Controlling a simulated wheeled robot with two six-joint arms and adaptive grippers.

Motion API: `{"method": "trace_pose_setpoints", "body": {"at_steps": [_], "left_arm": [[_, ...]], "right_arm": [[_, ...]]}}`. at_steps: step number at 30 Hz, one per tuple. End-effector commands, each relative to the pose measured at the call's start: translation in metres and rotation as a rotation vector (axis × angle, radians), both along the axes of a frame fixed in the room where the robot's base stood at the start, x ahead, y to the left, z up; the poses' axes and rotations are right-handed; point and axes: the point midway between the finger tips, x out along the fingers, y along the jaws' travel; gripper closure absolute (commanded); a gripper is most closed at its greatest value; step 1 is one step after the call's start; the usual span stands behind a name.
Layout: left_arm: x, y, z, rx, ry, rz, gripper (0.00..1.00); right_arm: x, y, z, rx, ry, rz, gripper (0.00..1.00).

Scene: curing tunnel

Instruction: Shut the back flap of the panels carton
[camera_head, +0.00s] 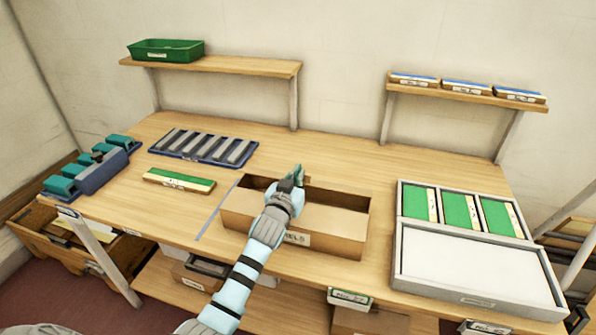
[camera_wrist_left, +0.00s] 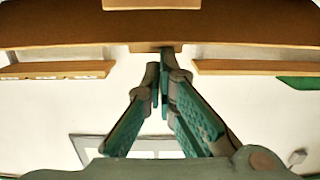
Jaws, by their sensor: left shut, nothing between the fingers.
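The panels carton (camera_head: 345,244) is a brown box on the middle of the table, with a white label on its front that my left arm partly covers. Its top is at least partly open, with a dark gap along the back left. My left gripper (camera_head: 298,173) is shut and empty, above the carton's back edge. The arm hides part of the carton's middle, and I cannot tell exactly how the back flap stands. In the left wrist view the closed fingertips (camera_wrist_left: 163,66) are close to a brown band (camera_wrist_left: 60,32); I cannot tell whether they touch it. My right gripper is not in view.
A white tray (camera_head: 400,250) with green panels stands to the right. A green-and-cream panel (camera_head: 180,180) and a blue rack (camera_head: 205,146) lie to the left. Two shelves are behind, one with a green bin (camera_head: 166,50), one with small boxes (camera_head: 466,87). Table behind the carton is clear.

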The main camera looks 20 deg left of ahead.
Motion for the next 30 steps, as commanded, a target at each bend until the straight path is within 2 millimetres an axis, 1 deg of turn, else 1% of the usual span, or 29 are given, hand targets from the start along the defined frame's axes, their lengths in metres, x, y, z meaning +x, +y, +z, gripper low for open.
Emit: {"method": "trace_pose_setpoints", "body": {"at_steps": [3, 12, 30], "left_arm": [[-0.003, -0.001, -0.008, 0.001, 0.0, 0.0, 1.0], [-0.007, -0.001, -0.018, 0.0, -0.001, 0.002, 1.0], [-0.008, -0.001, -0.02, 0.001, -0.002, 0.003, 1.0]], "right_arm": [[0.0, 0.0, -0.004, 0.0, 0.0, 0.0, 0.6], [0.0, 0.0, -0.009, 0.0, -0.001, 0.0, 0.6], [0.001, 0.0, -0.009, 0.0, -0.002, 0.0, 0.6]]}}
